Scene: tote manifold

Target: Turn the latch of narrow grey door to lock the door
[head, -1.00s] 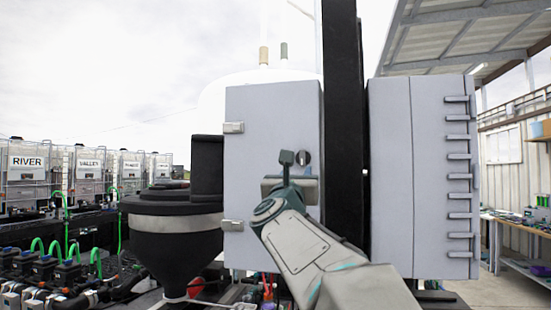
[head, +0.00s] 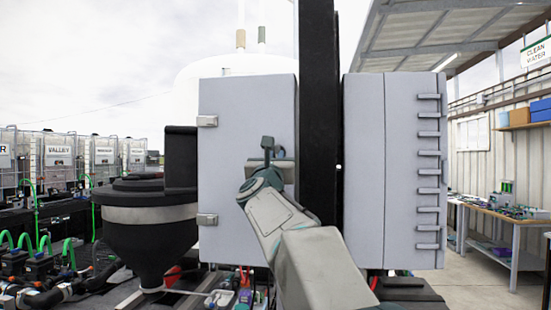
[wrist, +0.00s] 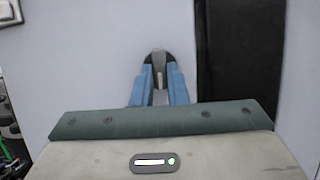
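The narrow grey door (head: 246,150) is the flat panel left of the black post in the head view. It looks closed and also fills much of the wrist view (wrist: 90,70). Its latch (wrist: 159,58) is a dark rounded plate with a small light upright handle. My gripper (wrist: 160,75) points at the door, its two blue fingers on either side of the handle with a small gap between them. Firm contact cannot be made out. In the head view my gripper (head: 280,152) hides the latch.
A black post (head: 317,130) stands right beside the door. A second grey cabinet (head: 364,170) with several hinges is to its right. A black funnel-shaped vessel (head: 150,240) is at left. A workbench (head: 500,215) and open floor lie at far right.

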